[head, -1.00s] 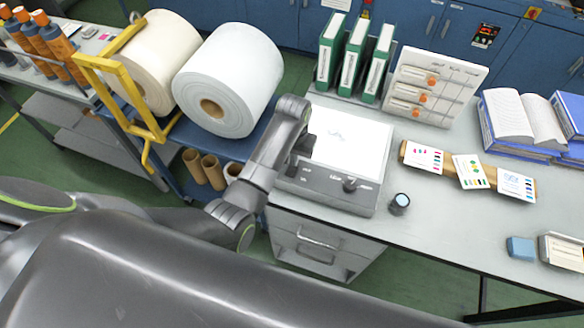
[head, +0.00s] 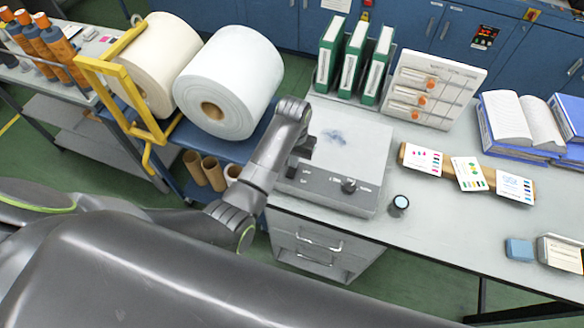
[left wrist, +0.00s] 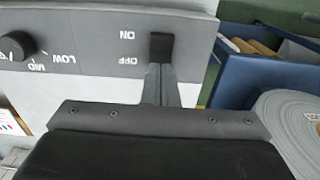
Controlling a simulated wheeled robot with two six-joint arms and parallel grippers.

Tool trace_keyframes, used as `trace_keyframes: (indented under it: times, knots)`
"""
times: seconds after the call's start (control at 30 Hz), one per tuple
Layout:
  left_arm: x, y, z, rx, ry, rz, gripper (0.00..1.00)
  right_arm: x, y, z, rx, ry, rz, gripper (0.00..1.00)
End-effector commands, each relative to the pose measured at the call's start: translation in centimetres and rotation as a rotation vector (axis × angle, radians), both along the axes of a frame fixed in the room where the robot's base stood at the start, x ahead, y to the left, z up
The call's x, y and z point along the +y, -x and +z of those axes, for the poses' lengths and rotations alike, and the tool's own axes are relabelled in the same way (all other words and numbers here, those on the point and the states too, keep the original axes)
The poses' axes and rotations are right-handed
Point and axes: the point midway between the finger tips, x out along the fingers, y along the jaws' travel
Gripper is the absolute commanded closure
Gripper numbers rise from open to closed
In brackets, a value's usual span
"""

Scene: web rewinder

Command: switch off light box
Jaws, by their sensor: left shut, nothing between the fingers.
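The light box (head: 350,146) stands on the grey bench, its screen grey and unlit with a dark smudge-like mark on it. Its sloped front panel (head: 325,190) carries a black knob (head: 349,186). In the left wrist view the black rocker switch (left wrist: 161,45) sits beside the upside-down labels ON and OFF. My left gripper (head: 294,168) is over the panel's left end, shut and empty. In the left wrist view its fingertips (left wrist: 160,70) are at the OFF-side end of the switch, touching or very close. The gripper arm partly hides the panel's left end in the head view.
White rolls (head: 228,82) on a blue cart with a yellow frame (head: 125,85) stand left of the bench. Green binders (head: 353,60) and a sample rack (head: 433,85) stand behind the box. A small round jar (head: 399,204) and colour cards (head: 469,173) lie to its right.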

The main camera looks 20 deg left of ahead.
Motion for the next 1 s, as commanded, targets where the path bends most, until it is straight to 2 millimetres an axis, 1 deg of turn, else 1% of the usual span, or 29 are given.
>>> trace_keyframes:
  times: [0.03,0.1,0.17,0.6,0.77,1.0]
  knots:
    - [0.0,0.0,0.8,-0.001,0.0,0.0,1.0,0.0,0.0,0.8,0.0,0.0,0.0,0.64]
    - [0.0,0.0,1.4,-0.001,0.0,0.0,1.0,0.0,0.0,1.2,0.0,0.0,0.0,0.64]
    - [0.0,-0.1,1.5,-0.003,0.001,0.0,1.0,-0.1,0.0,0.7,0.0,0.001,0.0,0.64]
    - [0.0,-0.1,5.0,-0.002,0.0,-0.001,1.0,-0.1,0.0,0.7,0.0,0.001,0.0,0.64]
    - [0.0,0.0,5.6,-0.001,0.0,-0.001,1.0,-0.1,0.0,0.7,0.0,0.001,0.0,0.64]
    - [0.0,0.0,5.6,-0.001,0.0,-0.001,1.0,-0.1,0.0,0.7,0.0,0.001,0.0,0.64]
